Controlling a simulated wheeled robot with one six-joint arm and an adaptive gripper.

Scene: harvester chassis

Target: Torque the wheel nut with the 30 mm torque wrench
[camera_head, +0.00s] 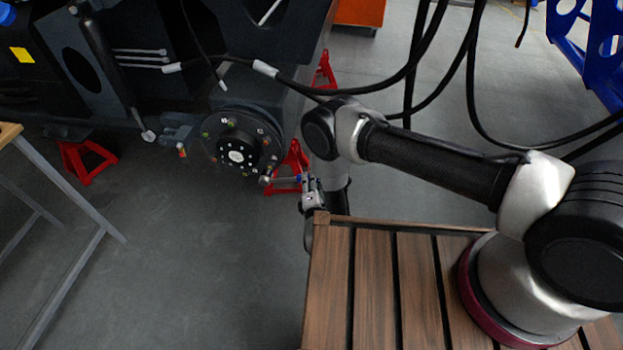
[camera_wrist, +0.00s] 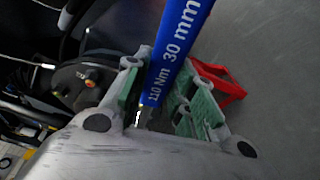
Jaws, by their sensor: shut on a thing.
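The blue torque wrench, marked "110 Nm 30 mm", runs between my fingers in the wrist view (camera_wrist: 176,45). My gripper (camera_wrist: 152,98) is shut on it with its green pads on either side. In the head view my gripper (camera_head: 310,186) hangs low, to the right of the dark round wheel hub (camera_head: 237,155). The wrench head (camera_head: 266,180) shows near the hub's lower right edge; I cannot tell whether it touches a nut. Several small nuts and studs ring the hub face. An orange-tipped one (camera_wrist: 91,81) shows in the wrist view.
Red stands (camera_head: 87,160) hold up the chassis; another (camera_head: 295,165) is close behind my gripper. Black cables (camera_head: 345,90) hang across above my arm. A wooden slatted deck (camera_head: 375,290) lies at lower right and a table (camera_head: 10,133) at left. The floor between is clear.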

